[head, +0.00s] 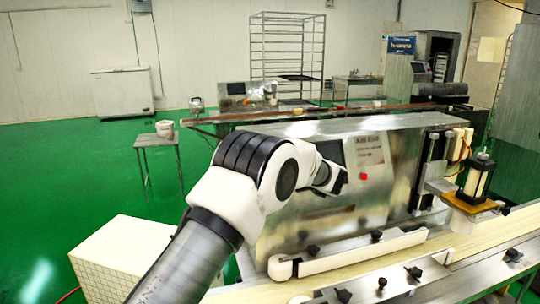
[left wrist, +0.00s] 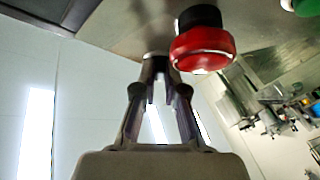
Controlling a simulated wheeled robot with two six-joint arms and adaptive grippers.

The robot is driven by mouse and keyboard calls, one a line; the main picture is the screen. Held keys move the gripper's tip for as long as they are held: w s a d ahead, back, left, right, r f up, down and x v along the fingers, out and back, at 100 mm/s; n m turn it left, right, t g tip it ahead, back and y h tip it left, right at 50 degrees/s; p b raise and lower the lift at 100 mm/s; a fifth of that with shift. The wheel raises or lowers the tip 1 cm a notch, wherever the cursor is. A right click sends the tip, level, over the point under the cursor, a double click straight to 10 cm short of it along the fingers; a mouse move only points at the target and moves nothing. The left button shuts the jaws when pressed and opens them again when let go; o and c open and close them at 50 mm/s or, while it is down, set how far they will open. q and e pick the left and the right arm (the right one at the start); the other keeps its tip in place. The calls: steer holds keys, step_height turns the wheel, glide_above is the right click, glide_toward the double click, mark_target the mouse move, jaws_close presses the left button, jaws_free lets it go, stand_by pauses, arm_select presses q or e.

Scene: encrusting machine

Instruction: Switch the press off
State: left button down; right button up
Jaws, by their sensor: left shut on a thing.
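The press (head: 300,215) is a steel machine with a dark screen and a label on its front panel. A red button (head: 363,177) sits on that panel; in the left wrist view the red mushroom button (left wrist: 203,50) stands out on a black collar. My left gripper (head: 335,182) is at the panel, just left of the red button. In the left wrist view its fingertips (left wrist: 160,68) are close together at the panel, shut on a small part mostly hidden by the fingers. The fingers are beside the red button. My right gripper is in neither view.
A conveyor belt (head: 480,238) with black knobs along its rails runs in front of the press. A black-and-steel unit (head: 478,182) stands at its right. A green button (left wrist: 306,6) shows at the wrist view's top right corner.

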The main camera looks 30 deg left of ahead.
arm_select(q)
steer(key=c, duration=1.2)
jaws_free()
steer(key=shift+c, duration=0.2)
steer(key=shift+d, duration=0.1)
steer(key=v, duration=1.2)
steer(key=shift+r, duration=0.1)
